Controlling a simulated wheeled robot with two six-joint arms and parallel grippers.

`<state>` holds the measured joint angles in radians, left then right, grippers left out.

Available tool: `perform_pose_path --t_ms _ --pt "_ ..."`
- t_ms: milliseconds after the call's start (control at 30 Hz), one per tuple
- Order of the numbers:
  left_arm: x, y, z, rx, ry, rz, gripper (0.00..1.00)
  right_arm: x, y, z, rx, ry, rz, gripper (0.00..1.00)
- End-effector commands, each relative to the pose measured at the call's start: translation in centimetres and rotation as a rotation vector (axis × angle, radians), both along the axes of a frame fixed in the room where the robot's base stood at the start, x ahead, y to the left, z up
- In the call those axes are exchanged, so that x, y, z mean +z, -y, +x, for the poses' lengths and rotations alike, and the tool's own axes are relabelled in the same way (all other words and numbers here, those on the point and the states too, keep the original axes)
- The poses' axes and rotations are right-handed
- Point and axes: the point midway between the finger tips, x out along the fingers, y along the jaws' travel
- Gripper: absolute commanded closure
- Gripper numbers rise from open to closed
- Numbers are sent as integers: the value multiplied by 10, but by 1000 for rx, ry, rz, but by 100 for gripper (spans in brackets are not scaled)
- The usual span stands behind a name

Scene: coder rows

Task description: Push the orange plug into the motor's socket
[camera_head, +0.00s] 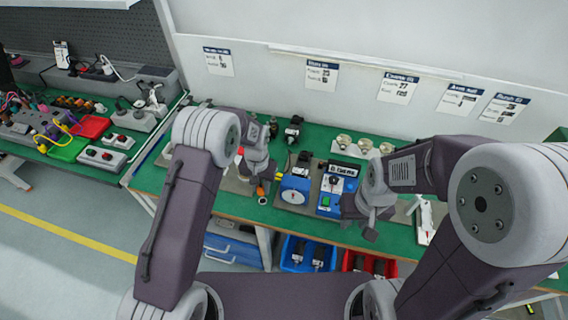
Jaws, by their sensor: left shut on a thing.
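My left gripper (257,180) points down over the green bench, left of the blue motor. It is shut on a small dark piece with an orange end, the orange plug (261,191). The motor (294,190) is a blue body with a pale round face, on a grey plate. The plug is apart from the motor, to its left. The socket is too small to make out. My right gripper (369,222) hangs over the front of the bench, right of the motor; its jaws are too unclear to tell whether it is open.
A blue unit with a black label (343,170) stands right of the motor. Pale round parts (365,146) sit at the back. A blue bin (296,254) and a red bin (352,262) are below the front edge. Bare green bench (232,204) lies front left.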

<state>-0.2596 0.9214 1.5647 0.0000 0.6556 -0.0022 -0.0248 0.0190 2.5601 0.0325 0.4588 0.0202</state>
Motion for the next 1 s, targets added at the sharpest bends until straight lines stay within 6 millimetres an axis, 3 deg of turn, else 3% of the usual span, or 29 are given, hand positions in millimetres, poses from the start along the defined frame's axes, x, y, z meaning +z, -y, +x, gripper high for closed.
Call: perform_pose_path --t_ms 100,800,1000 --pt "21 0 0 0 1 0 100 18 0 0 0 0 0 67" --pt "107 0 1 0 0 0 100 87 0 0 0 0 0 67" --pt "109 0 1 0 0 0 100 87 0 0 0 0 0 67"
